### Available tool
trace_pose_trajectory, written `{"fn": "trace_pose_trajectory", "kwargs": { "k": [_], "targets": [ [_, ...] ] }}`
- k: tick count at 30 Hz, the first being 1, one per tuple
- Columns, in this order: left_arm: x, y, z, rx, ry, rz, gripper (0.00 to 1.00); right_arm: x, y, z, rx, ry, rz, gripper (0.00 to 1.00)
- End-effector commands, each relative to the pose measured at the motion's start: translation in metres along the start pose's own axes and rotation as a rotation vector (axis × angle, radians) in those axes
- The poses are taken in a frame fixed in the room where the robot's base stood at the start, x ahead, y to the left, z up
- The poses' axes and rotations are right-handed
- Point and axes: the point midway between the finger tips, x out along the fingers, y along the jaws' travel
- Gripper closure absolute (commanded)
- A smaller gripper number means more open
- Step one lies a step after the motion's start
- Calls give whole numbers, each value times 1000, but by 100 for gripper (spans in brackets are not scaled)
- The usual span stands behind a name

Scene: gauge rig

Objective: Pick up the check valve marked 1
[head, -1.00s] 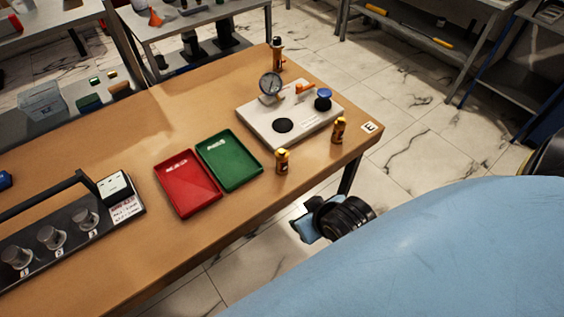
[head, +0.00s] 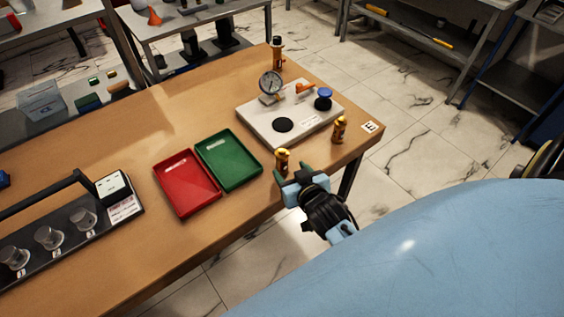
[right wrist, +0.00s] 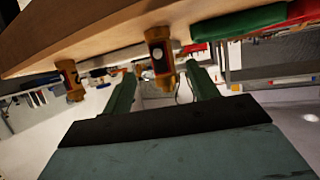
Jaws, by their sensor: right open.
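Two brass check valves stand upright on the table near its right end: a nearer one (head: 282,158) and one by the corner (head: 339,128). A third brass-coloured piece (head: 277,54) with a dark top stands at the back edge. No number is readable on any of them. My right gripper (head: 292,172) is open and empty at the table's front edge, just short of the nearer valve. In the right wrist view this valve (right wrist: 160,55) shows ahead, between the lines of the green fingers (right wrist: 160,72); the corner valve (right wrist: 70,80) is outside them. My left gripper is out of view.
A pale gauge rig plate (head: 262,125) with a dial and blue knob lies behind the valves. Green (head: 228,160) and red (head: 187,183) trays lie to the left. A dark rack (head: 65,232) with several grey knobs stands further left.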

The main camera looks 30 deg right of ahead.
Motion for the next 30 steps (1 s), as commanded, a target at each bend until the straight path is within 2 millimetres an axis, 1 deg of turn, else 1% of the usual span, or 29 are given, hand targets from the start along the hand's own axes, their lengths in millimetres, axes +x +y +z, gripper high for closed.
{"fn": "trace_pose_trajectory", "kwargs": {
  "k": [1,3,11,15,19,24,28,29,30],
  "targets": [
    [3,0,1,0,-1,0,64,11,0,0,-2,2,0,41],
    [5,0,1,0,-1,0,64,21,0,1,-2,1,0,41],
    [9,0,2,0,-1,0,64,41,-1,1,-1,0,0,41],
    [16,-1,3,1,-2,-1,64,63,-3,3,-1,0,0,41],
    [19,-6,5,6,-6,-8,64,79,-3,3,-2,-1,0,41],
    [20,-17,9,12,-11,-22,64,85,-3,3,-1,-2,0,41],
    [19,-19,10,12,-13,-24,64,84,-3,3,-1,-2,0,41],
    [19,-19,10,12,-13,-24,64,84,-3,3,-1,-2,0,44],
    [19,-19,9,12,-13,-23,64,84,-3,3,-1,-2,0,49]
  ]
}}
